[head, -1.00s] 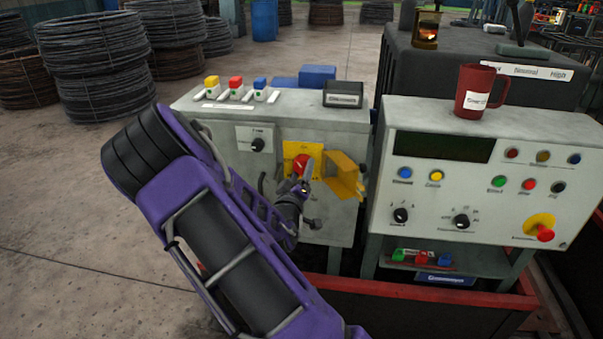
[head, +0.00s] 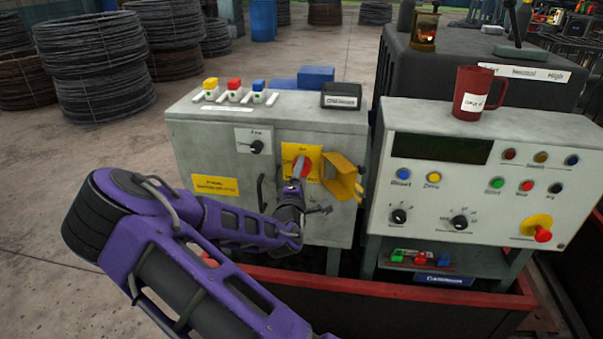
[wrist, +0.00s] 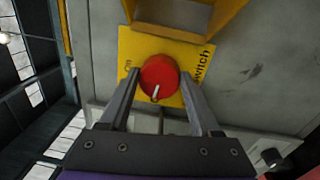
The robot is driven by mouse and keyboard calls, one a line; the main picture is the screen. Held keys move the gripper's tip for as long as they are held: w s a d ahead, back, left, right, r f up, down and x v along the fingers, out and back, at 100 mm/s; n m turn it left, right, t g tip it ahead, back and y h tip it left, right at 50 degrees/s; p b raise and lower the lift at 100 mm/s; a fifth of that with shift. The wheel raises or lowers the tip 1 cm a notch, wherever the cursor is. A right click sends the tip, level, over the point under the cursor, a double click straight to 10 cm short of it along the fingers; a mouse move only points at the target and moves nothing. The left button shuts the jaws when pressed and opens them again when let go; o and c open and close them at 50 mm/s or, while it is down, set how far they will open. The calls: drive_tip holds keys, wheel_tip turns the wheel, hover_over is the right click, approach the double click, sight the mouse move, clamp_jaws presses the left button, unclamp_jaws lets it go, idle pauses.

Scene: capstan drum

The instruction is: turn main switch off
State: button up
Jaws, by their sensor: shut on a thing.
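The main switch is a red round knob (head: 303,164) on a yellow plate (head: 289,151) on the front of the left grey cabinet. In the wrist view the knob (wrist: 158,72) sits between my fingers, with a short pale mark at its lower edge. The plate (wrist: 135,46) behind it carries the word "switch" at its right edge. My gripper (head: 298,176) is at the knob; in the wrist view my gripper (wrist: 160,78) is shut on it, one finger on each side. The fingers hide part of the knob's sides.
An open yellow cover (head: 342,177) juts out right of the switch. A small dark knob (head: 257,147) is at upper left, and dark handles stick out below. A second panel (head: 470,205) with buttons stands at right. A red rail (head: 400,290) runs in front.

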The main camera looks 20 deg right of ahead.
drive_tip(key=shift+n, duration=0.7)
drive_tip(key=o, duration=1.4)
drive_tip(key=shift+c, duration=0.2)
drive_tip(key=p+v, duration=0.2)
drive_tip(key=v, duration=1.5)
drive_tip(key=shift+s+p, duration=0.2)
drive_tip(key=shift+p, duration=0.2)
drive_tip(key=shift+a+f, duration=0.1)
